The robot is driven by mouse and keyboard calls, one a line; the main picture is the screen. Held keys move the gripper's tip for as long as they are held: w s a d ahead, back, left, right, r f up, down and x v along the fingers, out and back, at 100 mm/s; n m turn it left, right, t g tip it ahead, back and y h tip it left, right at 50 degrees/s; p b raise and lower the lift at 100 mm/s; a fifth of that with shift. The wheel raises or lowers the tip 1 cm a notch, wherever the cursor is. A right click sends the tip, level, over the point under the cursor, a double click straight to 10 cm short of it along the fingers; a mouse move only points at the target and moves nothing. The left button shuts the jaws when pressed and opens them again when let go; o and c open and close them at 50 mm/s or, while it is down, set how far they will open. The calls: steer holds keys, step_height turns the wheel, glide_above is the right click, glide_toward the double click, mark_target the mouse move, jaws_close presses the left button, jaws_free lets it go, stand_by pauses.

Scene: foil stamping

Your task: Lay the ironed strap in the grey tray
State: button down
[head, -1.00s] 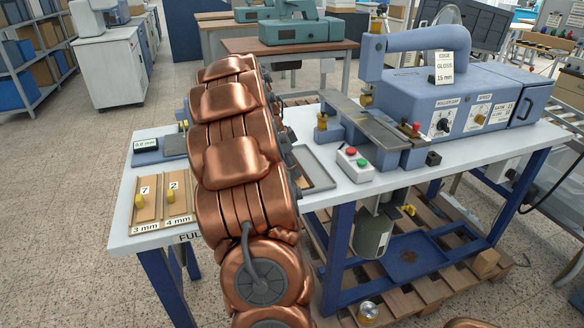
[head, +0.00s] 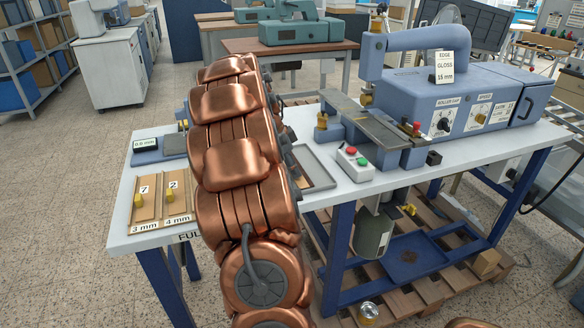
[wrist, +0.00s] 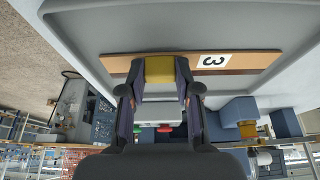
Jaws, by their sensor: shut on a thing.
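In the wrist view my gripper (wrist: 160,80) is shut on a yellow grip block. The block is on a flat tan strap piece (wrist: 255,61) with a white label reading 3. The strap piece lies crosswise in front of a broad grey tray-like surface (wrist: 205,25) with raised edges; I cannot tell whether it touches it. In the head view the grey tray (head: 318,174) shows partly on the table, to the right of my arm.
A blue stamping machine (head: 455,95) stands at the table's right, with a red and green button box (head: 355,164) in front.

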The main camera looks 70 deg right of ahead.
stand_by(0.8)
steer(key=c, duration=0.7)
jaws_free()
steer(key=v, duration=1.2)
